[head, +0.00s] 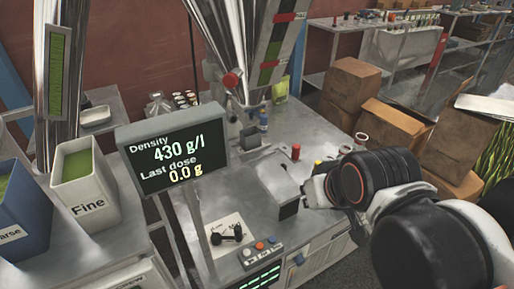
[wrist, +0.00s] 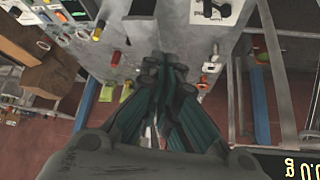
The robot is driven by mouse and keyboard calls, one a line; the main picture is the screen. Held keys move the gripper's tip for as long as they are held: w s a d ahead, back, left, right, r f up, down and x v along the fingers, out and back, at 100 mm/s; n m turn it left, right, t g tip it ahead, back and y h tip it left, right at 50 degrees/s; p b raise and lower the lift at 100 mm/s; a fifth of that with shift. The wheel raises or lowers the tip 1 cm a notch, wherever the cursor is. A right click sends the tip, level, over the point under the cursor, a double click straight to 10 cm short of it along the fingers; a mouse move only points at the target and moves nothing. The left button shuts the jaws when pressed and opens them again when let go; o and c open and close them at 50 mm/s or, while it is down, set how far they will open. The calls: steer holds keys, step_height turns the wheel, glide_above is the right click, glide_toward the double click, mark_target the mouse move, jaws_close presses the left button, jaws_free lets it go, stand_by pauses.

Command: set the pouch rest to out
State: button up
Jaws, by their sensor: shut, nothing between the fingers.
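The powder filler stands in front of me, its display (head: 172,148) reading 430 g/l density and a last dose of 0.0 g. I cannot tell for sure which part is the pouch rest; a grey block with a dark end face (head: 289,209) sits on the steel worktop, just left of my arm's end. In the wrist view my gripper (wrist: 165,68) is shut and empty, its fingers close together above the worktop. In the head view its fingers are not clearly seen past my wrist. No contact between my gripper and the filler is visible.
A control panel with buttons (head: 260,252) and a white card (head: 231,233) with a black part lie at the front. A bin marked Fine (head: 85,185) stands left. Cardboard boxes (head: 350,84) are stacked at the back right. A red-topped item (head: 295,152) stands on the worktop.

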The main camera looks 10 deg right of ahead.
steer(key=o, duration=0.4)
steer(key=shift+w+r, duration=0.1)
steer(key=shift+r, duration=0.05)
steer(key=o, duration=0.5)
steer(key=w+d+r+m+g+p, duration=0.1)
steer(key=w+d+r+p, duration=0.1)
steer(key=w+r, duration=0.4)
steer(key=w, duration=0.4)
steer(key=shift+w+r+g, duration=0.25)
steer(key=shift+g, duration=0.15)
steer(key=m+g+p, duration=0.3)
steer(key=g+p, duration=0.2)
glide_above(297, 146)
step_height(297, 146, down, 18)
steer(key=f, duration=0.1)
step_height(297, 146, down, 13)
steer(key=b, duration=0.4)
steer(key=shift+s+a+r, duration=0.1)
steer(key=shift+r, duration=0.05)
